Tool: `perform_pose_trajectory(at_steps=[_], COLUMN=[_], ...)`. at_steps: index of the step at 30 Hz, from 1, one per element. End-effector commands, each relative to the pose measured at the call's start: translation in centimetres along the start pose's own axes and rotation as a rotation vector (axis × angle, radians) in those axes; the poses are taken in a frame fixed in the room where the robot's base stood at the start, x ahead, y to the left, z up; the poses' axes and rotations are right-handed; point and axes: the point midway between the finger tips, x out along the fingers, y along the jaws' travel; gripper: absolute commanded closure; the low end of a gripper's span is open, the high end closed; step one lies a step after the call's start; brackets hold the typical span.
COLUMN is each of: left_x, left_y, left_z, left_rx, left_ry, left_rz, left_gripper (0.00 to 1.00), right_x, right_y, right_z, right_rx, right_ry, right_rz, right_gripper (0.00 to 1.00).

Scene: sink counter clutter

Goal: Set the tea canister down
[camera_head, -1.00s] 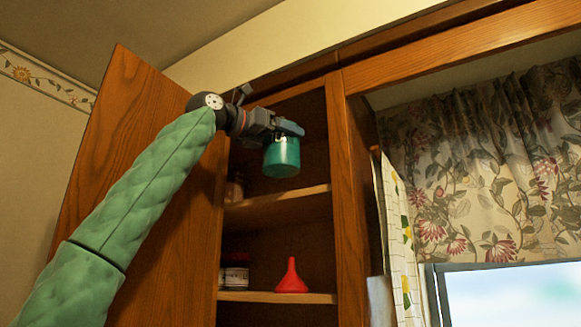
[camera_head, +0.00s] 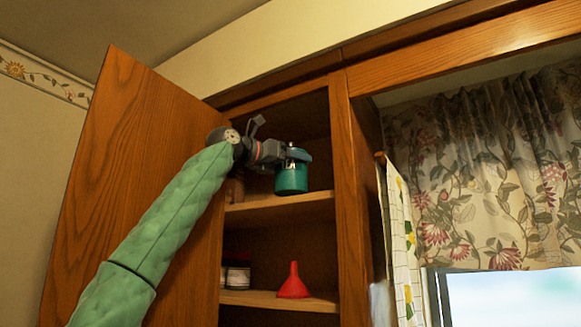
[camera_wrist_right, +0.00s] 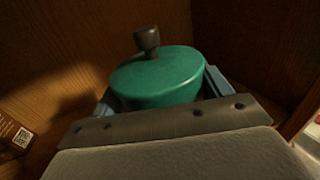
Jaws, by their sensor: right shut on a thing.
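The tea canister (camera_head: 291,179) is a teal cylinder, held upright inside the open wall cabinet, low over the upper shelf (camera_head: 279,203). I cannot tell whether its base touches the shelf. My right gripper (camera_head: 296,157) is shut on the canister near its top. In the right wrist view, the canister's round teal lid (camera_wrist_right: 160,72) with a dark knob (camera_wrist_right: 147,41) sits between the two fingers. The lower body of the canister is hidden there. My left gripper is not in view.
The cabinet door (camera_head: 135,170) stands open at left. A partly hidden item (camera_head: 235,189) is on the upper shelf, left of the canister. The lower shelf (camera_head: 275,300) holds a red funnel (camera_head: 293,284) and a jar (camera_head: 238,276). The upper shelf's right part looks clear.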

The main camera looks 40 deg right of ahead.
Motion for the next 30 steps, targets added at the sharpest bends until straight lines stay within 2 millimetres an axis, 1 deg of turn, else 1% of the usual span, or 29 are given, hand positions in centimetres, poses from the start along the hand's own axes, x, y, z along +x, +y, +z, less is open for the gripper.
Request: perform_pose_trajectory(at_steps=[4,9,22,23,24,25,26,30], left_x=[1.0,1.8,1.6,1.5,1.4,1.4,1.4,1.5], left_y=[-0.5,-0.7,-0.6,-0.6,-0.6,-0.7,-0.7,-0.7], left_z=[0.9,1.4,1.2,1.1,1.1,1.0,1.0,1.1], left_rx=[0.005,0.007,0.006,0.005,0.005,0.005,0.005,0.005], left_ry=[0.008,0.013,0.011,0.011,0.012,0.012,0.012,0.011], left_rz=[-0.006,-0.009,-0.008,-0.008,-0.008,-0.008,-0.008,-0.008], left_gripper=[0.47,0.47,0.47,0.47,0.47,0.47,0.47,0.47], right_x=[-0.1,0.0,-0.1,0.0,0.0,0.0,0.0,0.0], right_y=[0.1,0.0,0.0,0.0,0.0,0.0,0.0,0.0], right_z=[-1.2,-1.9,-2.3,-2.3,-2.2,-2.2,-2.2,-2.2], right_rx=[-0.001,0.000,0.000,0.000,0.000,0.000,0.000,0.000], right_ry=[0.001,0.000,0.000,0.001,0.001,0.001,0.001,0.001], right_rz=[0.001,0.000,0.000,0.000,0.000,0.000,0.000,0.000], right_gripper=[0.53,0.53,0.53,0.17,0.09,0.03,0.01,0.01])
